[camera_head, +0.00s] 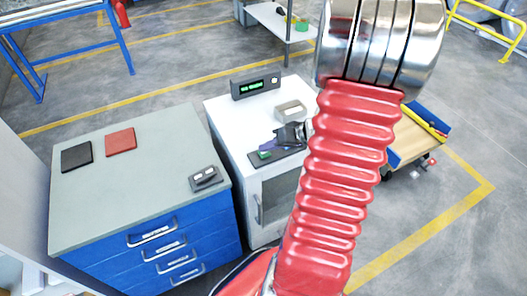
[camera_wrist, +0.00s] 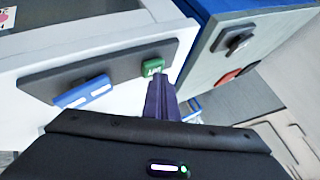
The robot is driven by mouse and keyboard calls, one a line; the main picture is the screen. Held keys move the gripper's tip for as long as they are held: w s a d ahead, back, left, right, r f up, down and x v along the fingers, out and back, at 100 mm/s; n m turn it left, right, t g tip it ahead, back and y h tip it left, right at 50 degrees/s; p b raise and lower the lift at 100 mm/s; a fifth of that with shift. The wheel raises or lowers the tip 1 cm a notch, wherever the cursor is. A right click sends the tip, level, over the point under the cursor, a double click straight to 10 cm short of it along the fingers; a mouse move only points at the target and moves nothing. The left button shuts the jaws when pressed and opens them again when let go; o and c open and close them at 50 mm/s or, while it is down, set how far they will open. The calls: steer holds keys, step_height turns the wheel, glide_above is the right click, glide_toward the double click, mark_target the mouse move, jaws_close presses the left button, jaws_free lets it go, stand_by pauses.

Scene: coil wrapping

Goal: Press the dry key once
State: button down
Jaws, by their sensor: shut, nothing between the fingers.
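A dark key panel lies on the white cabinet top, and its bar (camera_wrist: 125,65) crosses the wrist view. A green key (camera_wrist: 152,66) with a short white label, too small to read surely, sits at its right end. A blue key (camera_wrist: 84,94) with white marks sits at its left end. The green key also shows in the head view (camera_head: 264,155). My gripper (camera_wrist: 162,76) is shut and empty, its tips right beside the green key; I cannot tell whether they touch it. In the head view my gripper (camera_head: 272,148) is over the panel, partly hiding it.
A white cabinet (camera_head: 222,112) carries a display (camera_head: 255,86) with green text and a pale box (camera_head: 291,110).

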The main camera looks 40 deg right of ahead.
mark_target(268, 154)
steer(key=shift+r, duration=0.9)
steer(key=shift+r, duration=2.45)
